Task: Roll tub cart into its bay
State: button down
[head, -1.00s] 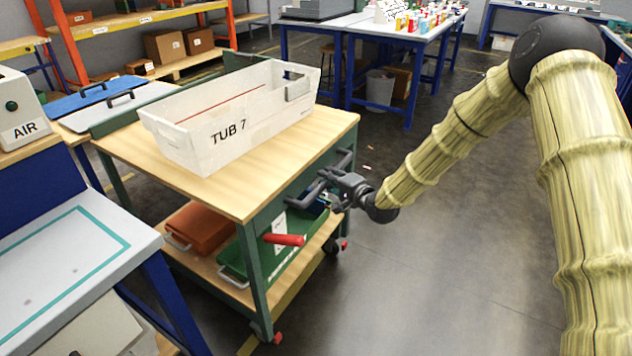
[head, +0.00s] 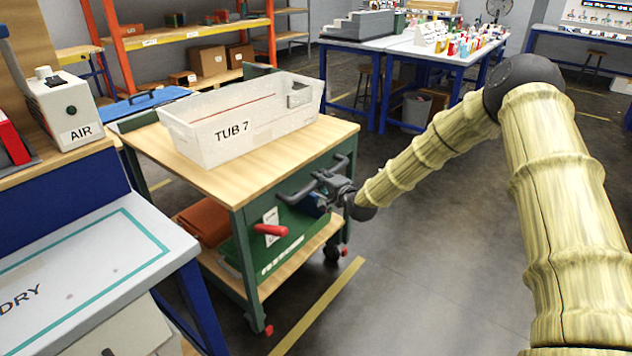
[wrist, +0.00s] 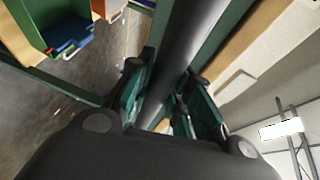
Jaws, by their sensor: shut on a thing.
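The tub cart (head: 290,177) is green-framed with a wooden top and a lower shelf. The white tub marked TUB 7 (head: 240,127) sits on its top. My gripper (head: 337,187) is shut on the dark handle bar at the cart's right-hand end. In the wrist view the dark handle bar (wrist: 185,50) runs between the fingers of my gripper (wrist: 165,103). A red lever (head: 270,230) sticks out below the handle. The near caster (head: 268,330) stands on the floor left of a yellow floor line (head: 318,308). Whether that line bounds the bay, I cannot tell.
A blue-legged bench (head: 85,265) marked DRY stands close at the cart's left. The AIR box (head: 62,110) is on a counter behind it. Orange shelving (head: 120,60) stands behind the cart. Open floor (head: 430,260) lies to the right.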

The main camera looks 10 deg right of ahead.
jog(key=shift+w+r, duration=0.2)
jog(key=shift+r, duration=0.05)
jog(key=c, duration=1.7)
grip_release()
jog(key=o, duration=0.4)
jog(key=shift+w+a+f, duration=0.1)
jog(key=shift+a+f, duration=0.05)
jog(key=shift+f, duration=0.05)
jog(key=shift+s, duration=0.25)
jog(key=v, duration=1.1)
jog(key=shift+s+d+r, duration=0.2)
jog(key=shift+s+d, duration=0.1)
jog(key=shift+d, duration=0.05)
